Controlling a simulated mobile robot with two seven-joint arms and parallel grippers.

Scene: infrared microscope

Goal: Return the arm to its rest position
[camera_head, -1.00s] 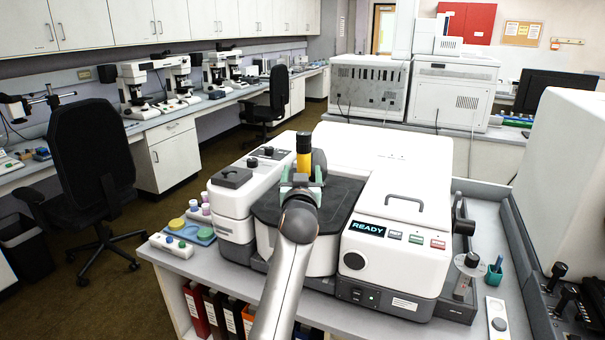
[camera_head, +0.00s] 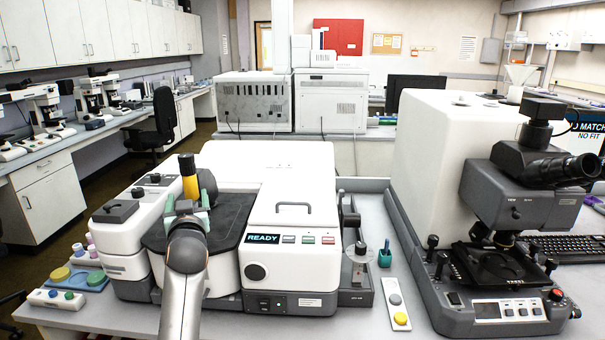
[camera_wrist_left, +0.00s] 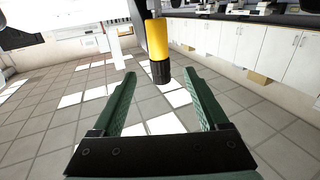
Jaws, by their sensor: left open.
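My left gripper (camera_head: 187,205) is over the dark top of the white infrared instrument (camera_head: 290,262), its arm rising from the bottom of the head view. In the left wrist view its two green fingers (camera_wrist_left: 158,78) stand apart, open. A yellow and black cylinder (camera_head: 189,182) rises just behind the gripper in the head view. It also shows in the left wrist view (camera_wrist_left: 157,40), near the fingertips and between them in the picture; I cannot tell whether they touch it. The instrument's panel reads READY (camera_head: 263,238). My right gripper is not in view.
A microscope with black eyepieces (camera_head: 520,175) stands on the bench at right. A blue tray (camera_head: 85,280) with coloured pots is at left. Tiled floor shows in the wrist view.

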